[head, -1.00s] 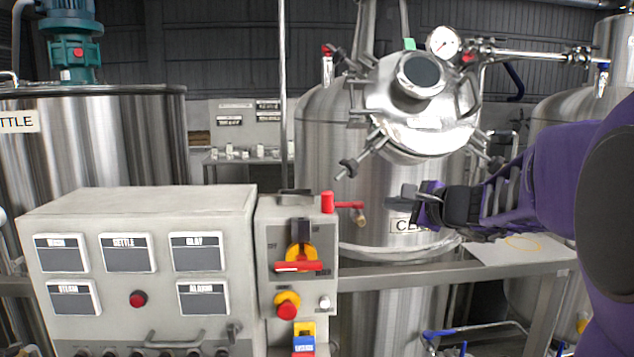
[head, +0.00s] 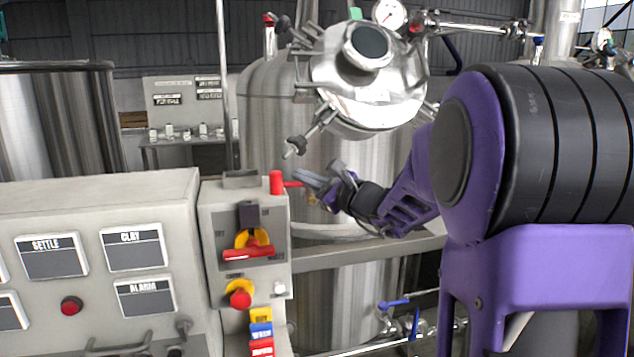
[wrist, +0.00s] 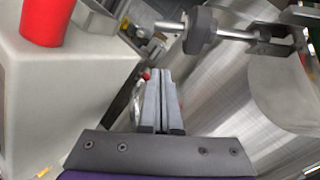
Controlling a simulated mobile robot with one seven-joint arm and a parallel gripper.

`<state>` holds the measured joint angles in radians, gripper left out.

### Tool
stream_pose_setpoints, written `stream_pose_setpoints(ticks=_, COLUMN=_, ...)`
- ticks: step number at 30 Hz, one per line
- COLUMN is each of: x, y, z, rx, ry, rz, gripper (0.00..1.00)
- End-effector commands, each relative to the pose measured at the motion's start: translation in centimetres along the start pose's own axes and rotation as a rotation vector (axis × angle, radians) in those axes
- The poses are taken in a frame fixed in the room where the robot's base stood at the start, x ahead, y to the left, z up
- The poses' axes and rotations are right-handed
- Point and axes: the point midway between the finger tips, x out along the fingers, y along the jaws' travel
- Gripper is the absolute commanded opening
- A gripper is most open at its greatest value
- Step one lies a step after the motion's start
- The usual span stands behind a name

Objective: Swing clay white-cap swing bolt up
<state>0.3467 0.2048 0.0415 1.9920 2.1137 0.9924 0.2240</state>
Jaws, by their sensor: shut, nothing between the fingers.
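The swing bolt (head: 297,146) sticks out down and left from the round lid (head: 375,85) of the steel tank (head: 265,125). In the wrist view the bolt (wrist: 203,30) crosses the top, with a dark grey knob and a pale tip at its left end. I cannot make out a clearly white cap. My gripper (head: 305,180) is shut and empty, just below the bolt's knob in the head view. In the wrist view its fingers (wrist: 159,76) are together, below and left of the knob, with a gap between. Part of the tank label is hidden.
The grey control box (head: 240,270) stands close left of my gripper, with a red post (head: 276,182) on top that also shows in the wrist view (wrist: 45,20). A steel rail (head: 340,254) runs below my gripper. Another bolt shows at the lid's right side.

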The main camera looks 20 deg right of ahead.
Motion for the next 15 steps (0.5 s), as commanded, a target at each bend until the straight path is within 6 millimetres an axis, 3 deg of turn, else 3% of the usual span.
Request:
stream_pose_setpoints(ticks=2, x=1.4, y=0.0, z=0.4, rx=-0.001, ry=-0.002, rz=0.001, gripper=0.00)
stream_pose_setpoints(ticks=6, x=0.2, y=-0.1, z=2.7, rx=-0.004, ry=-0.002, rz=-0.001, gripper=0.00)
stream_pose_setpoints(ticks=15, x=-0.3, y=0.0, z=3.8, rx=-0.001, ry=0.000, rz=0.000, gripper=0.00)
